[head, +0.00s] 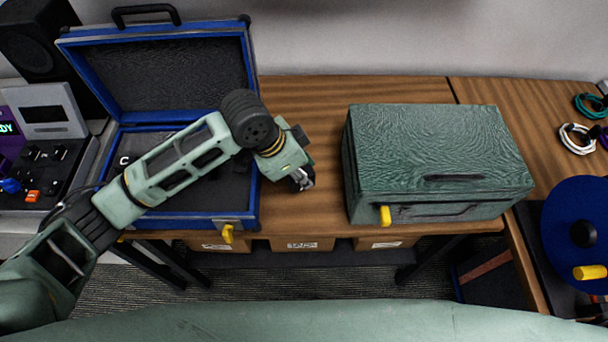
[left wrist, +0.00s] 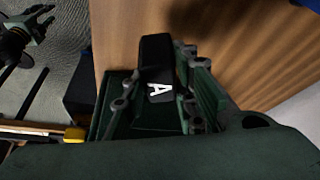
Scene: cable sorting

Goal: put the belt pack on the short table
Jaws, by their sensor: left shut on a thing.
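My left gripper (head: 302,180) is over the wooden table (head: 300,110), just right of the open blue case. In the left wrist view it is shut on a black belt pack (left wrist: 158,68) with a white letter A. The pack is held between the fingers, above the wood surface; in the head view it is mostly hidden by the gripper. A gripper-like part of mine (left wrist: 38,22), probably the right one, shows small at the upper left of the left wrist view. Which wooden top is the short table, I cannot tell.
The open blue case (head: 180,30) has dark foam and a white C inside. A closed green case (head: 430,150) stands right of my gripper. Bare wood lies between the cases. At the right are coiled cables (head: 578,138) and a blue reel (head: 572,212).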

